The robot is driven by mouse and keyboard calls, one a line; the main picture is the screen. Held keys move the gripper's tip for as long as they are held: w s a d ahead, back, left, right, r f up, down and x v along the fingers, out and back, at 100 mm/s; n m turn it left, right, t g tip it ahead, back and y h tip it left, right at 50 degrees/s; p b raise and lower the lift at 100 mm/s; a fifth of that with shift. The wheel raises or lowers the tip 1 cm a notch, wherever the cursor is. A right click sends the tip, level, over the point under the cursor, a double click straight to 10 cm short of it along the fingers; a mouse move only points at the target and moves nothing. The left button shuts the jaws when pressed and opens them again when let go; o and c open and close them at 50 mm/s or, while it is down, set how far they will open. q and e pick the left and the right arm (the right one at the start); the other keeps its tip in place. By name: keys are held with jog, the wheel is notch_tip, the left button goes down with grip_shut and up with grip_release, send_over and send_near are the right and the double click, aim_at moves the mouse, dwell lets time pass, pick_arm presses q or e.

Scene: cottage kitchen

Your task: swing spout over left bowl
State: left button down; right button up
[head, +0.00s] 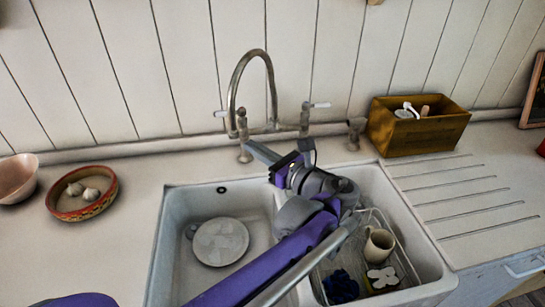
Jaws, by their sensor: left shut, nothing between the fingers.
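The curved metal spout (255,55) rises from the bridge tap behind the sink and arcs to the left, its free end hanging near the left tap pillar. I cannot tell whether that end is above the left bowl. The left bowl (178,225) holds a round pale plate-like thing. My left gripper (262,153) is shut and empty, low in front of the tap and below the spout. I cannot tell whether it touches the tap. My left arm crosses the sink and hides part of both bowls and the divider. My right gripper is not in view.
The right bowl (428,265) holds a wire rack with a cream mug (378,246) and other items. A wooden box (417,128) stands at the back right, beside the grooved drainboard (460,195). A dish with garlic (82,192) and a pink bowl (17,178) stand on the left counter.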

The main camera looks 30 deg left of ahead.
aim_at(231, 137)
pick_arm(q)
jog(key=shift+x, duration=1.85)
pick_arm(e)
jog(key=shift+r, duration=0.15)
pick_arm(q)
jog(key=shift+s+a, duration=0.15)
jog(key=shift+a, duration=0.9)
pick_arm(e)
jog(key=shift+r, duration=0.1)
pick_arm(q)
jog(key=shift+d, duration=0.1)
